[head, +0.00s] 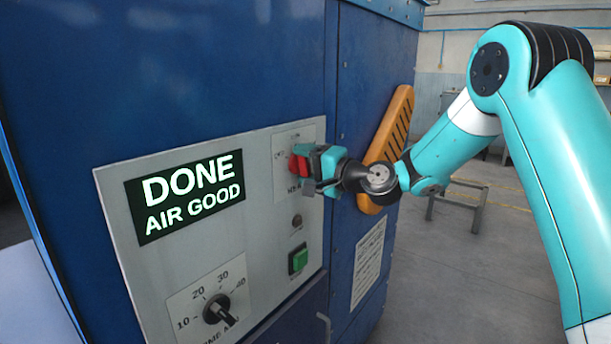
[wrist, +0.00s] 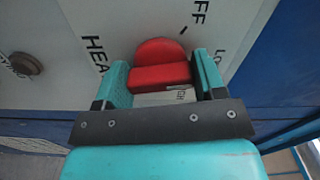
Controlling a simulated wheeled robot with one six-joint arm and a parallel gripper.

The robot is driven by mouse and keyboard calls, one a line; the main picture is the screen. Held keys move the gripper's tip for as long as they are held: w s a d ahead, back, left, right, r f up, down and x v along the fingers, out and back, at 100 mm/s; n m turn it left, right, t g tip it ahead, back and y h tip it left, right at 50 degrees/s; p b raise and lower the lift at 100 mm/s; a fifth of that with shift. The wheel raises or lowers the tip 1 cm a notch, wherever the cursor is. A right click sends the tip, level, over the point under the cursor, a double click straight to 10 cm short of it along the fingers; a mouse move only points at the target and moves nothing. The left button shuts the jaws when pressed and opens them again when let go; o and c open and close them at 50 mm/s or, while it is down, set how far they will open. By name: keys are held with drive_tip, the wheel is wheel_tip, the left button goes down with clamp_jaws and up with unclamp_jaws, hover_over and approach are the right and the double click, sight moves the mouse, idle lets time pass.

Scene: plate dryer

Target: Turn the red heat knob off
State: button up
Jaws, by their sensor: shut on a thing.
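The red heat knob (head: 299,164) is at the upper right of the grey control panel (head: 262,208). In the wrist view the red knob (wrist: 160,66) has a rounded base and a raised grip bar. My gripper (head: 308,160) is at the panel, with its teal fingers on either side of the bar, shut on it. The printed OFF mark (wrist: 199,12) lies beyond the knob, up and to the right in the wrist view. Part of the dial's lettering is hidden by the fingers. I cannot tell which mark the knob points at.
A lit display (head: 190,198) reads DONE, AIR GOOD. Below the heat knob are a dark round lamp (head: 297,221) and a green button (head: 298,260). A black timer knob (head: 218,310) is lower left. An orange handle (head: 389,140) stands out beside my wrist.

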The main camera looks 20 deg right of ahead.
drive_tip(key=n+b, duration=0.3)
drive_tip(key=b, duration=0.2)
drive_tip(key=f+n+b, duration=0.1)
drive_tip(key=n+b, duration=0.2)
drive_tip(key=b, duration=0.1)
drive_tip(key=shift+b, duration=0.4)
drive_tip(key=n+b, duration=0.2)
drive_tip(key=b, duration=0.1)
drive_tip(key=shift+r+n+b, duration=0.15)
drive_tip(key=shift+n+b, duration=0.15)
drive_tip(key=shift+n, duration=0.1)
drive_tip(key=shift+r+n+b, duration=0.15)
drive_tip(key=shift+n+b, duration=0.35)
drive_tip(key=shift+b, duration=0.1)
drive_tip(key=shift+r, duration=0.1)
drive_tip(key=o, duration=0.9)
drive_tip(key=b+v, duration=0.4)
drive_tip(key=v, duration=1.3)
drive_tip(key=shift+s+d+r, duration=0.1)
drive_tip(key=shift+s+d, duration=0.05)
